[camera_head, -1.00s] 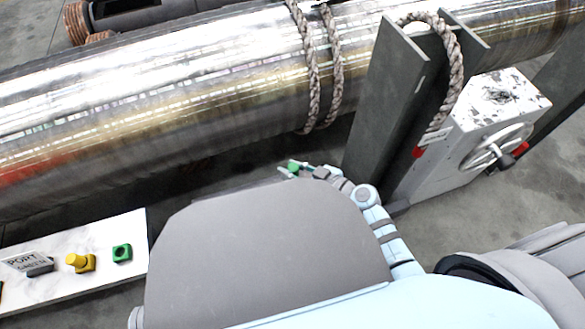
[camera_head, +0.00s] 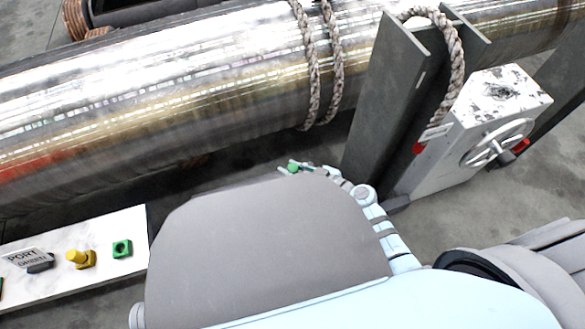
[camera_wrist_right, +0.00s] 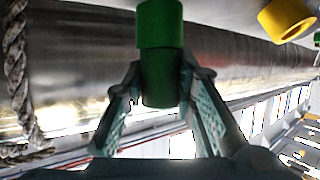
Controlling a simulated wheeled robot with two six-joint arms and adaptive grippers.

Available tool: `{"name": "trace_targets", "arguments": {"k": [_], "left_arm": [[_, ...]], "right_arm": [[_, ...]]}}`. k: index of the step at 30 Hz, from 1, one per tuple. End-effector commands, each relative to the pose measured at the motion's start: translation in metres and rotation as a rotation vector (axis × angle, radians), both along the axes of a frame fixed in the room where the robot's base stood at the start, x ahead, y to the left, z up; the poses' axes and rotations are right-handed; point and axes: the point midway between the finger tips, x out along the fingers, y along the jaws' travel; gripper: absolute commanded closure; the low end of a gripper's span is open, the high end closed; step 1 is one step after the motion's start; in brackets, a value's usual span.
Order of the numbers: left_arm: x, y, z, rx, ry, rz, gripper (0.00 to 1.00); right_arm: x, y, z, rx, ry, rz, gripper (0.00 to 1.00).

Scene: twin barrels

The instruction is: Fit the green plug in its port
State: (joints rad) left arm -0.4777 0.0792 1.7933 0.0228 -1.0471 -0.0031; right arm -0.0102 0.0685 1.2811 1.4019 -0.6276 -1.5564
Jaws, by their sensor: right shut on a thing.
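The green plug (camera_wrist_right: 160,24) is between the two fingers of my right gripper (camera_wrist_right: 161,75) in the right wrist view, with its bright end toward the top edge and a darker end between the pads. In the head view, the plug (camera_head: 292,167) and the fingertips show small, just past my grey right forearm. The green port (camera_head: 122,249) is a square green block with a dark hole, on the white board at lower left. The plug is well apart from it, up and to the right. My left gripper is not in view.
A large metal barrel (camera_head: 170,85) lies behind. A dark upright post (camera_head: 380,110) and a white box with a handwheel (camera_head: 497,143) stand right.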

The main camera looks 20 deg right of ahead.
Motion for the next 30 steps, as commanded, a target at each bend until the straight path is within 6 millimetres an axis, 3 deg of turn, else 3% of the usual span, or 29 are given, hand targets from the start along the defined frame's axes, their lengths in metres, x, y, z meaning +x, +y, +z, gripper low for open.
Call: {"name": "trace_targets", "arguments": {"k": [5,6,10,21,30], "left_arm": [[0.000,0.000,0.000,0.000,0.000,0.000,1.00],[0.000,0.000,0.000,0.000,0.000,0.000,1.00],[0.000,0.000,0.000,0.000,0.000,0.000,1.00],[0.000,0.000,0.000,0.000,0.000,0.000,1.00],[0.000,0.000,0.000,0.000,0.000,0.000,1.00]], "right_arm": [[-0.001,-0.001,-0.003,-0.004,0.002,-0.001,1.00],[-0.001,-0.001,-0.003,-0.004,0.002,-0.001,0.72],[-0.001,-0.001,-0.003,-0.004,0.003,-0.001,0.52],[-0.006,-0.005,0.000,-0.004,0.002,0.000,0.52],[-0.063,-0.046,0.027,-0.008,0.004,0.002,0.52]]}}
